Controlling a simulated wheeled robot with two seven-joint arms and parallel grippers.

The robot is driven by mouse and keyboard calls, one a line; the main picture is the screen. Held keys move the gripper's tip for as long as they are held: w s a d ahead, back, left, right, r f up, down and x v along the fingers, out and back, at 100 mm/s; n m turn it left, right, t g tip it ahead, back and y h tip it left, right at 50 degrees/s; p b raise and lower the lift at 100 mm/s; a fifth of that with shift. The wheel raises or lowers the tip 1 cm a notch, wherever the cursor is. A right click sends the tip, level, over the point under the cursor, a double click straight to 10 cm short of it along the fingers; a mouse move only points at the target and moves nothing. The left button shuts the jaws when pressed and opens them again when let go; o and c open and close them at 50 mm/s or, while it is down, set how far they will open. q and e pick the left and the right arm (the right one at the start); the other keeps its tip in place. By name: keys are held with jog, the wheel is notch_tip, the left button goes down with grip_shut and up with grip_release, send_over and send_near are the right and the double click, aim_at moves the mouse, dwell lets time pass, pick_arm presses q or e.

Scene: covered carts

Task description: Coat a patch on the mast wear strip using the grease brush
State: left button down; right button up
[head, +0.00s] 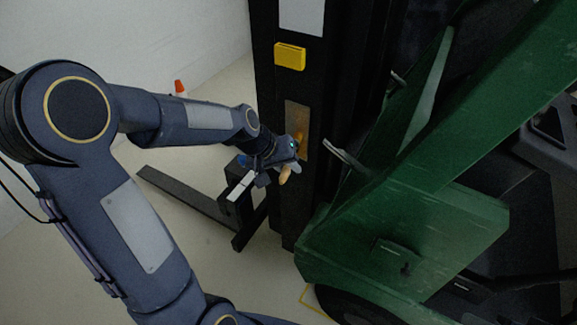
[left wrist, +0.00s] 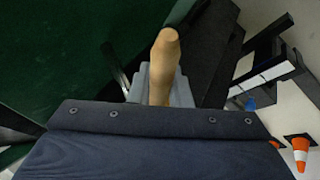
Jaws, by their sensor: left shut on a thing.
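The mast wear strip (head: 294,114) is a brownish upright plate on the dark mast in the head view. My left gripper (head: 291,153) is right in front of its lower part and is shut on the grease brush. The brush's tan wooden handle (head: 284,175) sticks out below the gripper; in the left wrist view the handle (left wrist: 163,70) stands up between the grey fingers. An amber-yellow spot shows on the strip just beyond the gripper; I cannot tell whether it is grease or the brush head. The bristles are not clearly visible. My right gripper is not in view.
A green forklift body (head: 420,225) stands close on the right of the mast. A yellow block (head: 290,56) is fixed on the mast above the strip. Dark forks (head: 188,197) reach out low at left. An orange cone (head: 180,87) stands by the wall.

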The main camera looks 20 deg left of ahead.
pick_arm(q)
jog(key=shift+r+p, duration=1.1)
jog(key=shift+r, duration=0.4)
jog(key=shift+w+r, duration=0.1)
jog(key=shift+r, duration=0.05)
jog(key=shift+r+p, duration=1.2)
jog(key=shift+r, duration=0.25)
jog(key=shift+r+p, duration=1.25)
jog(key=shift+r, duration=0.35)
jog(key=shift+a+f, duration=0.1)
jog(key=shift+a, duration=0.05)
